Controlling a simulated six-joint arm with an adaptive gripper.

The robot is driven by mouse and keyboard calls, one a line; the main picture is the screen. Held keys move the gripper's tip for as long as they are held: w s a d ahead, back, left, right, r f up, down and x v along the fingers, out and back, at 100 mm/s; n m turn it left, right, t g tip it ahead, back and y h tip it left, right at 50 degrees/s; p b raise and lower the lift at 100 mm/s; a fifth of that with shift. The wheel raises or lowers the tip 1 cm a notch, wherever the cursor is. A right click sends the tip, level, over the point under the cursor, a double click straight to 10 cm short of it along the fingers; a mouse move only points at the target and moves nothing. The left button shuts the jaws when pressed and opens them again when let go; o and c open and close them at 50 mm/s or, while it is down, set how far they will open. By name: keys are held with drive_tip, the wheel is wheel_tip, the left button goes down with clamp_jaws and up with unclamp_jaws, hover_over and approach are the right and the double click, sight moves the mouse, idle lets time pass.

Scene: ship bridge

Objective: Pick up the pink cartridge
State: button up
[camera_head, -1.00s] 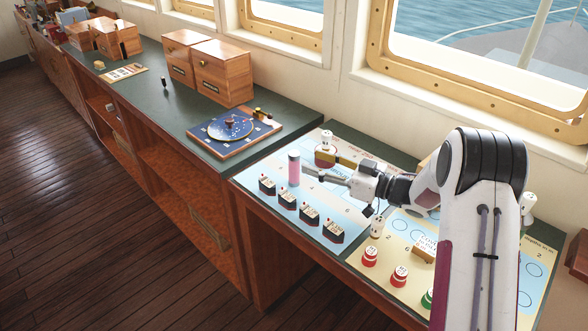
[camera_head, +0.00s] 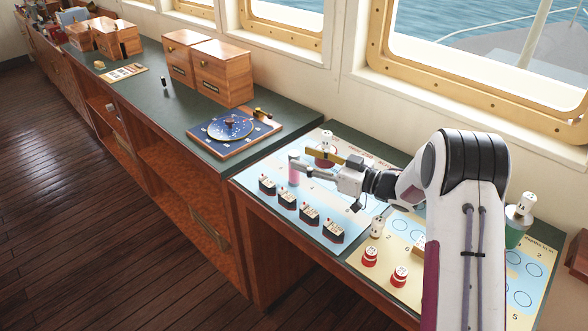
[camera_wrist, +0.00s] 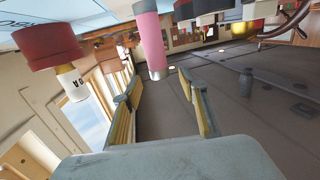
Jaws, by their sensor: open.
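The pink cartridge (camera_head: 294,174) stands upright on the light blue board, behind the row of small black pieces. In the wrist view the pink cartridge (camera_wrist: 151,41) is a pink cylinder with a metallic end, ahead of the jaws and apart from them. My gripper (camera_head: 303,165) is at the cartridge in the head view, where a finger hides its upper part. In the wrist view my gripper (camera_wrist: 165,98) is open, with nothing between its two fingers.
Several black pieces (camera_head: 310,217) stand in a row in front of the cartridge. A red-based white piece (camera_head: 326,150) stands close behind it. A round blue dial (camera_head: 231,127) lies to the left. Red-based pieces (camera_head: 370,256) stand on the yellow board.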

sight(299, 156)
drive_tip(key=shift+x, duration=2.2)
clamp_jaws()
